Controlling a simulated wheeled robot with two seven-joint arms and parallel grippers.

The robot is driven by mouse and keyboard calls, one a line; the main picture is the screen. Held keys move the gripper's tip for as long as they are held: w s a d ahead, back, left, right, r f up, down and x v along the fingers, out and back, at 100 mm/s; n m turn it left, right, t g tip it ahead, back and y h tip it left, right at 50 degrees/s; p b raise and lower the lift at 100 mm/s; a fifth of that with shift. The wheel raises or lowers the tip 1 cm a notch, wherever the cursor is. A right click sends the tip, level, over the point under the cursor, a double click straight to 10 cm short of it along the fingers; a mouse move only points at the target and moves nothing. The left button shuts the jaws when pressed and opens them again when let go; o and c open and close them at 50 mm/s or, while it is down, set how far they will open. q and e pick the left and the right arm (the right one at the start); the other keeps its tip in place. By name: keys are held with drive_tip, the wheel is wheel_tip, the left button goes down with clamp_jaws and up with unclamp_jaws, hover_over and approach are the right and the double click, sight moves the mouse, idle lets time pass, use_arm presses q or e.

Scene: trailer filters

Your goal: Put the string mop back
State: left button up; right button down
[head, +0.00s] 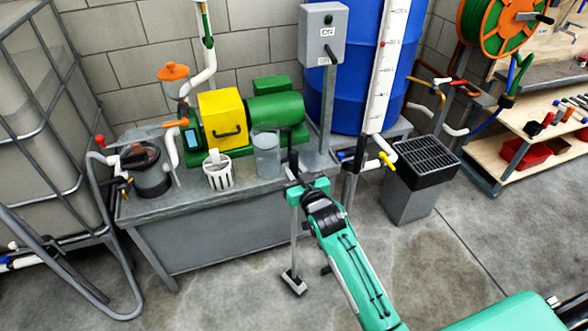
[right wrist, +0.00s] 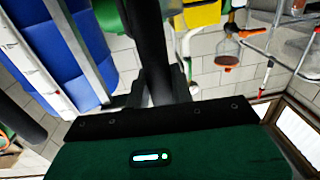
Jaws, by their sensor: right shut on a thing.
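The string mop (head: 294,238) is upright in front of the grey bench, with a dark upper handle, a pale shaft and a small grey block-like head near the floor. No loose strings can be made out. I cannot tell whether its head touches the floor. My right gripper (head: 303,187) is shut on the upper part of the handle. My left gripper is in neither view. No holder for the mop can be made out.
The grey bench (head: 215,240) carries a green pump (head: 275,108), a white basket (head: 218,173) and a clear jug (head: 266,155). A grey bin with a black grate (head: 425,160) stands to the right. A caged tank (head: 45,110) is at left. The front floor is open.

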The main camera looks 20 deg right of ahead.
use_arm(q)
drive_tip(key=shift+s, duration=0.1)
use_arm(e)
drive_tip(key=c, duration=1.2)
unclamp_jaws()
drive_tip(key=shift+s+r, duration=0.1)
drive_tip(key=shift+s, duration=0.05)
drive_tip(key=s+d, duration=0.1)
drive_tip(key=s, duration=1.1)
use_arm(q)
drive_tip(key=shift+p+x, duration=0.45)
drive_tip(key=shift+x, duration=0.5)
use_arm(e)
drive_tip(key=s+f+g, duration=0.7)
drive_tip(key=s+f, duration=0.1)
drive_tip(key=s, duration=0.4)
drive_tip(key=s+f+g+h, duration=0.1)
drive_tip(key=s+f+g, duration=0.6)
drive_tip(key=s, duration=0.6)
drive_tip(key=shift+s+d+f+n, duration=0.25)
drive_tip(key=shift+f+n, duration=0.05)
drive_tip(key=shift+f, duration=0.05)
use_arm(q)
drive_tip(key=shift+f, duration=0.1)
use_arm(e)
drive_tip(key=shift+w, duration=0.1)
